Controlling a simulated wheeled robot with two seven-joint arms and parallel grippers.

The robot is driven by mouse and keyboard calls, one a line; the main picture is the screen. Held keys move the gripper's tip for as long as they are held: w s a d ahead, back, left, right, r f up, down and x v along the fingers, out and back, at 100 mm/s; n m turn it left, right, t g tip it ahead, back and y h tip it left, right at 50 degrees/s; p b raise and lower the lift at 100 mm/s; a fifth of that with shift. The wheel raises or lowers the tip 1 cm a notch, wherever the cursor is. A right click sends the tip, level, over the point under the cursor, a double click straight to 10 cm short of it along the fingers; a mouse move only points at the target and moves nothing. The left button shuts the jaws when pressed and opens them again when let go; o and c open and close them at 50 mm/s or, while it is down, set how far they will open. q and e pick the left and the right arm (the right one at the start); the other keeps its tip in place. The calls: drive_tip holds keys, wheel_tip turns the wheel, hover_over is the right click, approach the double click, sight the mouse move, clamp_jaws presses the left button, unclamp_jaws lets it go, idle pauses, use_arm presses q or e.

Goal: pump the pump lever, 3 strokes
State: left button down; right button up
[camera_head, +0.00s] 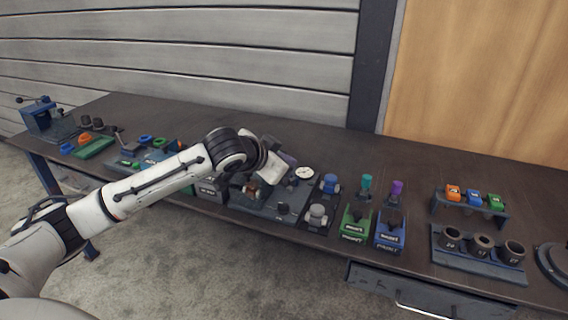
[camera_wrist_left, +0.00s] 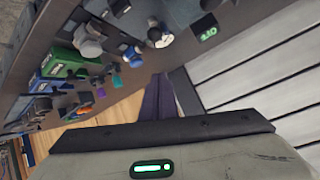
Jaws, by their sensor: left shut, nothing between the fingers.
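My left arm reaches in from the left over the workbench. Its gripper (camera_head: 251,189) is shut and empty, low over the dark panel plate (camera_head: 262,206) in the middle of the bench. The wrist covers much of that plate, and I cannot make out the pump lever for certain. A round white gauge (camera_head: 304,172) stands at the plate's right back; it also shows in the left wrist view (camera_wrist_left: 160,36). The fingertips are not visible in the wrist view, so I cannot tell whether they touch anything. My right gripper is not in view.
Right of the plate stand a blue-topped fitting (camera_head: 329,184), a grey fitting (camera_head: 318,214), a green box (camera_head: 354,224) and a blue box (camera_head: 390,232). Further right is a holder with several cups (camera_head: 481,243). A green tray (camera_head: 94,146) lies left. The bench's back strip is clear.

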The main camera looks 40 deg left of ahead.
sight(288, 181)
use_arm(q)
drive_tip(key=w+f, duration=0.1)
drive_tip(key=f, duration=0.1)
drive_tip(key=w+a+f, duration=0.1)
drive_tip(key=f, duration=0.1)
drive_tip(key=w+f+p, duration=0.1)
drive_tip(key=shift+w+a+f, duration=0.15)
drive_tip(key=shift+w+f, duration=0.1)
drive_tip(key=shift+f, duration=0.15)
drive_tip(key=shift+s+f, duration=0.25)
drive_tip(key=shift+s, duration=0.05)
